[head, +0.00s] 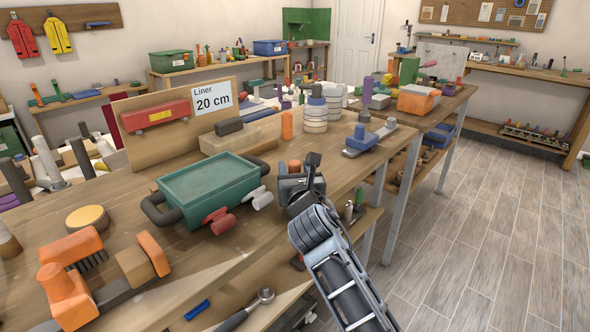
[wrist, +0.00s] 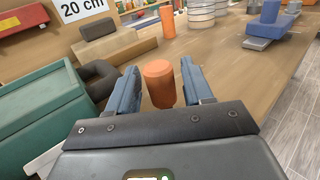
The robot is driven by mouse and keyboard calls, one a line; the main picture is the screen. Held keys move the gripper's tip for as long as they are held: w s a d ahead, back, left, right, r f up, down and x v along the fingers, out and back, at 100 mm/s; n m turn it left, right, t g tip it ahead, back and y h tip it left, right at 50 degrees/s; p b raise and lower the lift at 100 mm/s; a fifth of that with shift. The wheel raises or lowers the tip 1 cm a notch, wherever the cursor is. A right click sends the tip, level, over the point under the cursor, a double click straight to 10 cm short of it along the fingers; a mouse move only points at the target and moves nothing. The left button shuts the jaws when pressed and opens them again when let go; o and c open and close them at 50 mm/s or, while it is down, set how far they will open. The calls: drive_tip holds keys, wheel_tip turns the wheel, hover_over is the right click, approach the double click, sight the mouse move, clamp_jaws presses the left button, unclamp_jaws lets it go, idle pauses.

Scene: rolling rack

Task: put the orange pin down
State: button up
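The orange pin (wrist: 160,84) is a short upright cylinder between my two blue fingers in the wrist view, with a narrow gap showing on each side. My gripper (wrist: 161,85) is open around it. Its lower end is partly hidden by the gripper body, but it appears to stand on the wooden bench. In the head view my gripper (head: 300,183) is low over the bench's front edge, and only a small orange-brown top of the pin (head: 295,165) shows behind it. A second orange cylinder (wrist: 168,21) stands farther back, also in the head view (head: 287,125).
A green tub with dark handles (head: 208,190) is close on the left, with red and white knobs at its front. A long beige block (head: 240,135) and striped cylinders (head: 316,115) stand behind. A blue tool (head: 365,140) lies right. Bare bench top lies between.

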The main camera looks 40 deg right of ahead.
drive_tip(key=shift+o, duration=0.7)
